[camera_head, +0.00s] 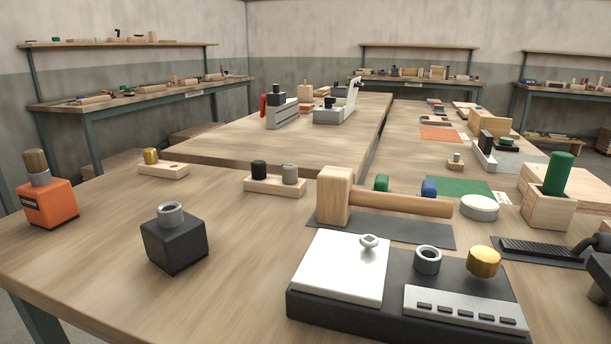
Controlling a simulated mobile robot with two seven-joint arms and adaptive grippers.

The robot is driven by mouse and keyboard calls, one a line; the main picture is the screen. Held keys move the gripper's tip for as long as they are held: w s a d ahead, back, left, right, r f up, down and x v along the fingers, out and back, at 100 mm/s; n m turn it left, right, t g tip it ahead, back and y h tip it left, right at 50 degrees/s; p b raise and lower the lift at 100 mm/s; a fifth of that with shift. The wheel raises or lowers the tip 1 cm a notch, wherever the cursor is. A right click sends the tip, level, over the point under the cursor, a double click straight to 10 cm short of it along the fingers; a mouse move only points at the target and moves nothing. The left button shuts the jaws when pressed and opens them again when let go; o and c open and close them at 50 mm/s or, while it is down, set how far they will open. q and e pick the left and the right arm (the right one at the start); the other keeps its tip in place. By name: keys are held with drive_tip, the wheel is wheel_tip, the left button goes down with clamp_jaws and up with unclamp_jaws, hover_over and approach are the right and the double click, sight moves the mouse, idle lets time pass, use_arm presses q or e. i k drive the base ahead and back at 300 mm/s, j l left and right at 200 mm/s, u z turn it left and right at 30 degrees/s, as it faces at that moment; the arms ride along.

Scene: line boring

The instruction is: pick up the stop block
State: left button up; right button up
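I cannot tell for sure which piece is the stop block. A dark block (172,245) with a grey metal ring on top stands alone on the near left of the table. An orange block (50,206) with a grey collar and a brass-brown knob stands near the left edge. A light wooden block (545,209) with a green cylinder upright in it stands at the right. Neither of my grippers shows in the head view, and nothing is seen held.
A dark base (350,318) with a white plate, ring and gold knob fills the front right. A wooden mallet (390,203) lies behind it on a grey mat. Small wooden holders (275,184) stand mid-table. Bare tabletop (90,270) surrounds the dark block.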

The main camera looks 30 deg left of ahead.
sight(174, 239)
drive_tip(key=u, duration=1.6)
drive_tip(key=i+z, duration=0.1)
drive_tip(key=z, duration=0.35)
